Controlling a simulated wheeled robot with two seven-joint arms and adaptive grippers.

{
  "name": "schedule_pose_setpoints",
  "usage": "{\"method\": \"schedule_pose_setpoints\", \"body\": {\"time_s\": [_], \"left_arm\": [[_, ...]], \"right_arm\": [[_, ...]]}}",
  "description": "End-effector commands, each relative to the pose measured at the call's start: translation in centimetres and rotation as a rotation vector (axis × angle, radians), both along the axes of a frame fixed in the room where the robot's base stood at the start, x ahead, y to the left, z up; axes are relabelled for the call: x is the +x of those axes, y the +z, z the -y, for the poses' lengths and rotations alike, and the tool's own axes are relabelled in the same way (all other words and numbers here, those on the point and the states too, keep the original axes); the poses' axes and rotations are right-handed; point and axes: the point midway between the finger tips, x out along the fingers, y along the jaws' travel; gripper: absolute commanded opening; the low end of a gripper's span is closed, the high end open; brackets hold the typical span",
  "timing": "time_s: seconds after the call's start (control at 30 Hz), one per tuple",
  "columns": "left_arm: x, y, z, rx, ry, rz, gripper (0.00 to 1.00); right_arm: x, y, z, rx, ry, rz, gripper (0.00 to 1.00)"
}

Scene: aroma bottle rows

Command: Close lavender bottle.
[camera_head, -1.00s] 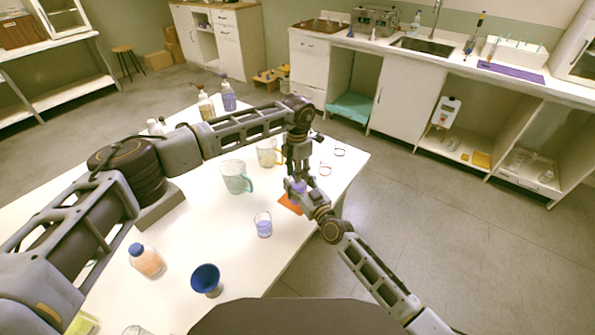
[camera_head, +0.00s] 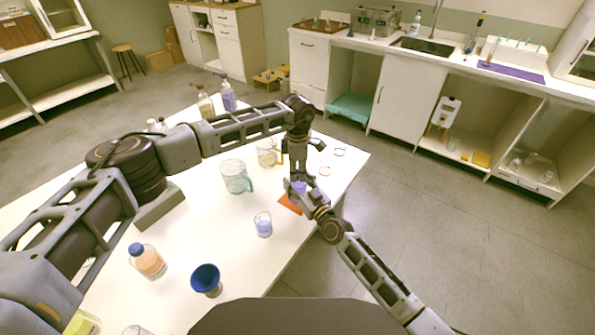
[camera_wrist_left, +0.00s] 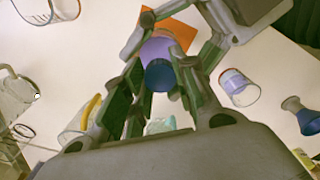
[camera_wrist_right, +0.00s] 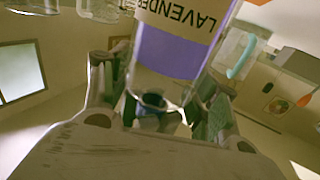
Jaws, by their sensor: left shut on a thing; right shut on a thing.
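The lavender bottle (camera_head: 299,187) is partly hidden by my grippers near the table's right edge, by an orange mat (camera_head: 289,204). Its purple body (camera_wrist_left: 157,46) shows in the left wrist view, and its LAVENDER label (camera_wrist_right: 180,18) fills the top of the right wrist view. My right gripper (camera_head: 305,193) is shut on the bottle's body. My left gripper (camera_head: 298,174) points down from above and is shut on a dark blue cap (camera_wrist_left: 158,75), in line with the bottle's top. Whether the cap is seated on the neck is hidden.
A beaker of lavender liquid (camera_head: 263,226), a measuring jug (camera_head: 236,177) and a yellow-handled jug (camera_head: 267,153) stand nearby to the left. The table's right edge is close.

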Motion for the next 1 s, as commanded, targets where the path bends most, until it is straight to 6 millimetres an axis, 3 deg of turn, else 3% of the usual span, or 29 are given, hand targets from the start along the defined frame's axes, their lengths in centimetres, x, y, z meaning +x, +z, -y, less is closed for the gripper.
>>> {"method": "schedule_pose_setpoints", "body": {"time_s": [0.1,0.13,0.3,0.67,1.0], "left_arm": [[0.1,0.1,0.0,-0.001,0.002,0.003,0.00],[0.1,0.1,0.0,-0.001,0.002,0.003,0.30],[0.1,0.1,0.0,-0.001,0.003,0.002,0.49],[0.0,0.2,0.0,0.000,0.003,0.001,0.49],[0.0,2.9,0.0,0.000,0.003,0.001,0.49]], "right_arm": [[-0.1,-0.1,-0.1,-0.001,0.002,-0.002,0.00],[-0.1,-0.1,-0.1,-0.001,0.002,-0.002,0.00],[-0.1,-0.1,-0.1,-0.001,0.002,-0.002,0.00],[-0.1,-0.1,-0.1,0.000,0.001,-0.002,0.00],[0.0,-0.1,0.0,-0.001,0.001,-0.002,0.00]]}}
